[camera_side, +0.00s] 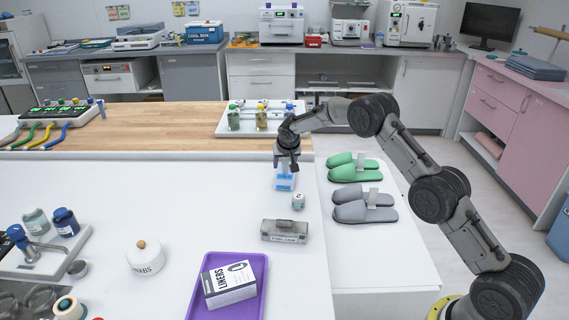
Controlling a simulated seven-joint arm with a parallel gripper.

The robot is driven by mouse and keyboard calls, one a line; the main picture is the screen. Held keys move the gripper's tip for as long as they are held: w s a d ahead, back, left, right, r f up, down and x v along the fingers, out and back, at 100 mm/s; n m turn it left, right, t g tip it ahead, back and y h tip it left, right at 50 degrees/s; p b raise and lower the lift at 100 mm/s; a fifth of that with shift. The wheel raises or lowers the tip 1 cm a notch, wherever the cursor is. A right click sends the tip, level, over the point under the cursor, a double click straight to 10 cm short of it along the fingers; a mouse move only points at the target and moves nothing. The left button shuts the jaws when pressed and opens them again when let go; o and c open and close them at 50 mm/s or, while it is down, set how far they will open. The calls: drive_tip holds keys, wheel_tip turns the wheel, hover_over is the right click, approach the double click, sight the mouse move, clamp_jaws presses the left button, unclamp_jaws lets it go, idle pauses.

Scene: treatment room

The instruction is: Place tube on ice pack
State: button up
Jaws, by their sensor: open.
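My gripper (286,166) points down over the white table, near its right edge. It is open. Directly below it is a small blue and white block (285,183), which looks like the ice pack. A small pale blue piece shows just under the fingers at the block's top. It may be the tube, but it is too small and too covered by the fingers to tell, nor can I tell whether it touches them.
A small white cube-like item (298,201) and a grey box (284,231) stand in front of the block. A purple tray (257,302) holds a liners box (229,285). A jar tray (220,131) is behind; slippers (364,204) lie right. White table left of the gripper is clear.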

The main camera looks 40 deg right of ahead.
drive_tip(key=shift+r, duration=0.1)
drive_tip(key=shift+a+r, duration=0.1)
drive_tip(key=shift+r, duration=0.2)
drive_tip(key=s+a+r+n, duration=0.1)
drive_tip(key=s+a+r, duration=0.3)
drive_tip(key=s+r, duration=0.5)
drive_tip(key=s+a+r+n, duration=0.1)
drive_tip(key=s+a+r, duration=0.2)
drive_tip(key=s+r, duration=0.6)
drive_tip(key=s+a+r+n+y, duration=0.1)
drive_tip(key=s+a+r+n, duration=0.15)
drive_tip(key=s, duration=0.75)
drive_tip(key=s+a+r+n+y, duration=0.1)
drive_tip(key=s+a+r, duration=0.3)
drive_tip(key=s, duration=0.7)
drive_tip(key=s+a+f+n+y, duration=0.1)
drive_tip(key=s+f, duration=0.1)
drive_tip(key=s, duration=0.4)
drive_tip(key=s+a+f, duration=0.1)
drive_tip(key=s+f, duration=0.1)
drive_tip(key=s, duration=0.4)
drive_tip(key=shift+a+f+n+y, duration=0.15)
drive_tip(key=shift+a+n+y, duration=0.1)
drive_tip(key=shift+n+y, duration=0.15)
